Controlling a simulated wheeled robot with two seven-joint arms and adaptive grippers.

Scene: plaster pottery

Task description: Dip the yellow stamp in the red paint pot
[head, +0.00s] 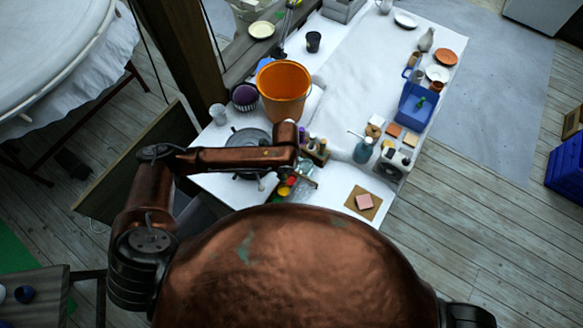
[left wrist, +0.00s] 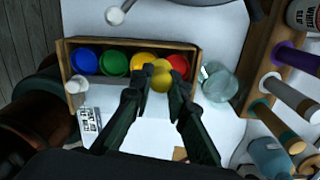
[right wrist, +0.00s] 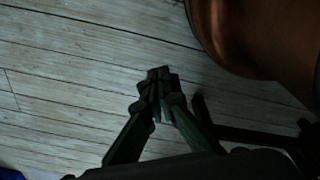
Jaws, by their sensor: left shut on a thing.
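In the left wrist view, my left gripper (left wrist: 162,76) is shut on the yellow stamp (left wrist: 161,83), a small rounded yellow piece between the fingertips. The stamp appears over the front edge of the wooden paint box (left wrist: 68,52), between the yellow and red pots; its height above them I cannot tell. The red paint pot (left wrist: 180,64) is at the box's right end, partly hidden by a finger. The yellow pot (left wrist: 143,61), green pot (left wrist: 114,63) and blue pot (left wrist: 86,61) stand left of it. My right gripper (right wrist: 162,82) is shut and empty above the floor.
A clear glass jar (left wrist: 219,82) stands close right of the paint box. A wooden rack (left wrist: 262,62) with several handled tools is further right. In the head view, an orange bucket (head: 284,88) and a blue crate (head: 415,108) stand on the white table.

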